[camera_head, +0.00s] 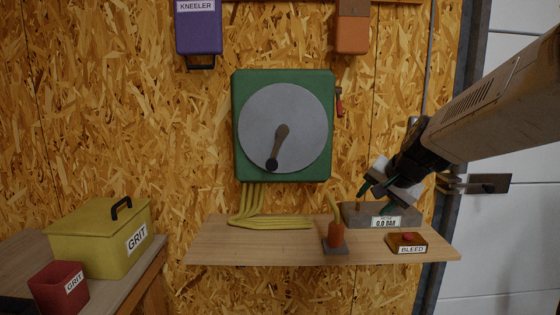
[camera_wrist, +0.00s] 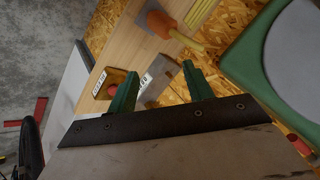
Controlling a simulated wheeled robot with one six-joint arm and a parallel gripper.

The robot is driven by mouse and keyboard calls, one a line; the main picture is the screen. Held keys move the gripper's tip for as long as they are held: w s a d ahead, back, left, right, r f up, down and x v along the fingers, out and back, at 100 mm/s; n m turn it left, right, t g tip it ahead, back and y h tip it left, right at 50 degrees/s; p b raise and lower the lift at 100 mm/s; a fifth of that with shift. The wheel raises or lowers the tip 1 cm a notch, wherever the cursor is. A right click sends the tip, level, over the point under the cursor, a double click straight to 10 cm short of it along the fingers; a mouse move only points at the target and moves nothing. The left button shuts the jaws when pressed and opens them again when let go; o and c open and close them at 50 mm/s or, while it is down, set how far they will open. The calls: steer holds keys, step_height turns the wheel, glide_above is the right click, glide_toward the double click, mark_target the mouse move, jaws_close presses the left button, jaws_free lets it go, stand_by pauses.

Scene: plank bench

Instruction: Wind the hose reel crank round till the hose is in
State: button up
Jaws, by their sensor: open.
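The hose reel (camera_head: 283,125) is a green box with a round grey disc, fixed to the chipboard wall. Its dark crank (camera_head: 281,143) runs from the disc's centre down to a black knob (camera_head: 272,164) at the lower left. The yellow hose (camera_head: 262,221) hangs in several strands below the reel and lies along the plank shelf, by an orange nozzle (camera_head: 337,236). My gripper (camera_head: 367,199) is open and empty, right of and below the reel, above the grey gauge block. In the wrist view its green fingers (camera_wrist: 162,88) are apart, with the reel's edge (camera_wrist: 245,62) at right.
The plank shelf (camera_head: 290,249) holds a grey block reading 0.0 BAR (camera_head: 408,217) and a BLEED button box (camera_head: 406,244). A red lever (camera_head: 339,102) sits at the reel's right side. A yellow GRIT box (camera_head: 95,236) and red tub (camera_head: 60,288) stand at left.

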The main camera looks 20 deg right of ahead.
steer(key=s+a+f+n+g, duration=0.3)
steer(key=s+a+n, duration=0.2)
steer(key=s+a, duration=0.45)
steer(key=s+a+f+n+g, duration=0.4)
steer(key=s+a+n, duration=0.2)
steer(key=s, duration=0.6)
steer(key=m+t+h, duration=0.4)
steer(key=t+h, duration=0.3)
steer(key=t, duration=1.3)
glide_toward(272, 166)
steer(key=x, duration=0.5)
steer(key=shift+w+f, duration=0.15)
steer(key=shift+f, duration=0.05)
steer(key=shift+w+r, duration=0.1)
steer(key=shift+r, duration=0.1)
steer(key=x, duration=0.7)
steer(key=shift+w+d+r, duration=0.1)
steer(key=shift+w+r, duration=0.05)
